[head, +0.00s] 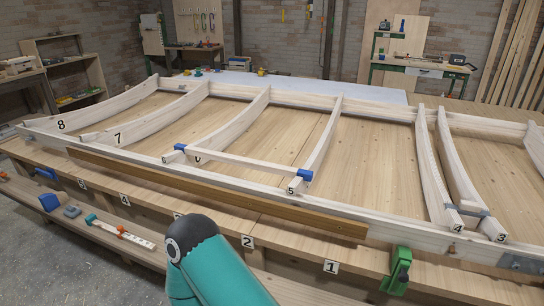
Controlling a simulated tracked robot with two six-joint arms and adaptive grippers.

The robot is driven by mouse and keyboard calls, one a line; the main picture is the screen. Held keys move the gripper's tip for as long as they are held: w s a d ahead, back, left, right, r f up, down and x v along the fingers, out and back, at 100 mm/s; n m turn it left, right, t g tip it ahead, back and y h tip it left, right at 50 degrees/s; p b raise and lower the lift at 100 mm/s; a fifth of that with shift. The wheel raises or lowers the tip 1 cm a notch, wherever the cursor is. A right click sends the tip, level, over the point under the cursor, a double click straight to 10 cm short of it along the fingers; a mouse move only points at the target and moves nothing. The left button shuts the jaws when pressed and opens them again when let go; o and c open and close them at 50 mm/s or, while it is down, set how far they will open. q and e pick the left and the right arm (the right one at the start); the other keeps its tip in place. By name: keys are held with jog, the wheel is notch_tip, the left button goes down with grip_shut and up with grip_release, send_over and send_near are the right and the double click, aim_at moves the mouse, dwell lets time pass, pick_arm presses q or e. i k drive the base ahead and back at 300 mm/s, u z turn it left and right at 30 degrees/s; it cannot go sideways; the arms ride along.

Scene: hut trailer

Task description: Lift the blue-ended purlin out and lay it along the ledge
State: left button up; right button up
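The blue-ended purlin (240,163) is a pale wooden bar with a blue piece at each end. It lies across the frame between the curved ribs marked 6 and 5, close to the frame's front rail (120,151). Its blue ends sit at those two ribs; I cannot tell how they are seated. A long brown strip (215,188), perhaps the ledge, runs along the front side of the frame below the rail. A teal arm link of mine rises at the bottom middle, in front of the bench. Neither of my grippers shows.
Curved ribs numbered 3 to 8 stand across the frame on the wooden bench. A green clamp (397,270) sits at the bench's front right. A lower shelf (110,228) at front left holds small tools. Bare boards show between the ribs.

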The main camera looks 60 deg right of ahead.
aim_at(264, 165)
jog(key=z, duration=0.35)
jog(key=i, duration=0.8)
jog(key=z, duration=0.7)
jog(key=k, duration=0.8)
jog(key=z, duration=0.2)
jog(key=i, duration=0.85)
jog(key=u, duration=0.05)
